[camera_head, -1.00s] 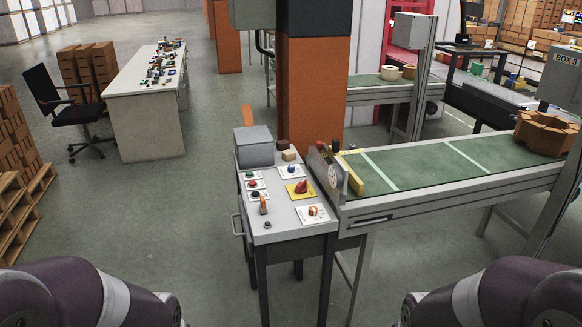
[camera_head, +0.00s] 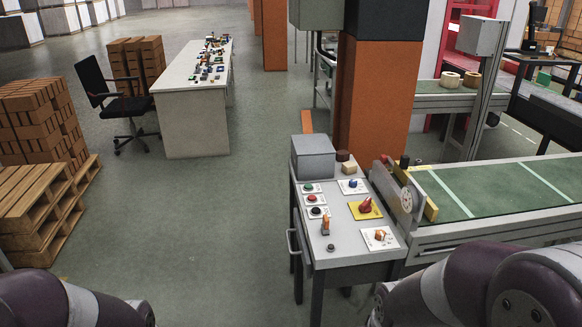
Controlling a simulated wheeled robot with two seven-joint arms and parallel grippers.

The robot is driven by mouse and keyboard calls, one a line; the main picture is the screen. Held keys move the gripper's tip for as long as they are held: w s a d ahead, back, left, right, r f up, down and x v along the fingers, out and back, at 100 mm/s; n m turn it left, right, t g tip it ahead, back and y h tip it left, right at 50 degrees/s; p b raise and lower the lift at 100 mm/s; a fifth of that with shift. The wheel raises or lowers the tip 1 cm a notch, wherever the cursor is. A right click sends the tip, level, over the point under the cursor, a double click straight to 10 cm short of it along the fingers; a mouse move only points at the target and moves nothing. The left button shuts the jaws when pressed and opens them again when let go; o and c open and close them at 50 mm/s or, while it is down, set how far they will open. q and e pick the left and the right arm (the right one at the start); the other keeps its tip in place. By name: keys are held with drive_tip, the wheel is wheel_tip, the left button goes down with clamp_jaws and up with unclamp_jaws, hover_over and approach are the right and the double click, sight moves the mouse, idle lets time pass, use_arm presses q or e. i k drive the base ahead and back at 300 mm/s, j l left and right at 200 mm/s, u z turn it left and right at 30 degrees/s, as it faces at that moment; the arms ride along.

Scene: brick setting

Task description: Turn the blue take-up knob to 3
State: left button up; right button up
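A blue knob (camera_head: 353,183) sits on a white plate at the back right of the grey control table's top (camera_head: 346,231). Its setting is too small to read. A red knob (camera_head: 366,205) on a yellow plate and an orange knob (camera_head: 380,235) on a white plate are nearer on the same top. A round white dial (camera_head: 406,199) is on the conveyor's end plate, right of the table. Only my arm links show at the bottom left and bottom right; both grippers are out of view.
Green, red and black buttons (camera_head: 314,199) and an orange-handled lever (camera_head: 325,224) line the top's left side. A grey box (camera_head: 313,157) stands at its back. The conveyor (camera_head: 492,190) adjoins on the right. Pallets of bricks (camera_head: 45,210) stand left; floor between is clear.

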sight(353, 183)
drive_tip(key=i+j+u, duration=0.65)
drive_tip(key=i, duration=0.35)
drive_tip(key=i+j+u, duration=0.1)
drive_tip(key=i+u, duration=0.25)
drive_tip(key=i, duration=0.2)
drive_tip(key=i+l+z, duration=0.15)
drive_tip(key=i+z, duration=0.65)
drive_tip(key=i+j+z, duration=0.1)
drive_tip(key=i+z, duration=0.3)
drive_tip(key=i+j+z, duration=0.25)
drive_tip(key=z, duration=0.15)
drive_tip(key=i, duration=0.1)
